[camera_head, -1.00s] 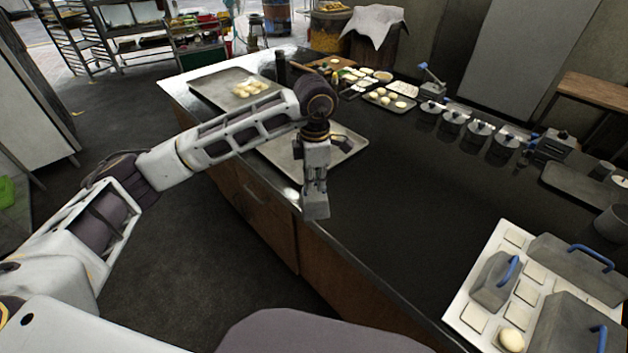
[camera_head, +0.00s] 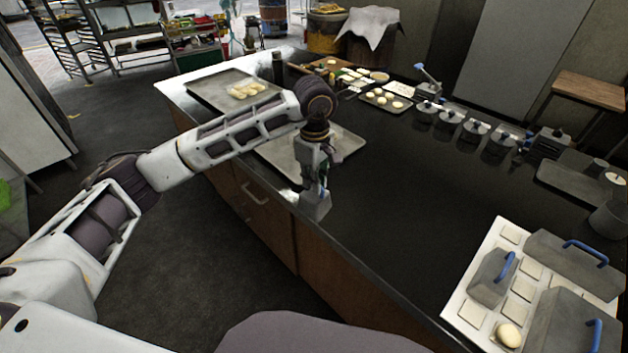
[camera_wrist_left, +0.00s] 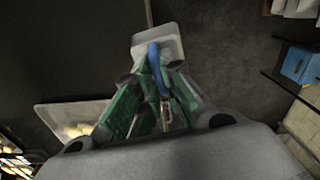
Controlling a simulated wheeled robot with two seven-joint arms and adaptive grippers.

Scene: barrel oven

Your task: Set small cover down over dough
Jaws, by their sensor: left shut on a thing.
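My left gripper (camera_head: 318,186) points down near the counter's front edge. It is shut on the blue handle (camera_wrist_left: 155,62) of a small grey cover (camera_head: 313,206), which hangs below the fingers. In the left wrist view the small cover (camera_wrist_left: 168,43) shows beyond the green finger pads. A pale round dough piece (camera_head: 508,335) lies uncovered on a white board (camera_head: 466,313) at the lower right, well away from the held cover. Other dough pieces (camera_head: 247,90) lie on a tray at the far left. My right gripper is out of view.
Grey blocks with blue handles (camera_head: 570,262) stand on the white board. An empty-looking tray (camera_head: 347,140) lies behind my gripper. Metal pots (camera_head: 475,133) line the back right. The dark counter (camera_head: 420,200) is clear between my gripper and the board.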

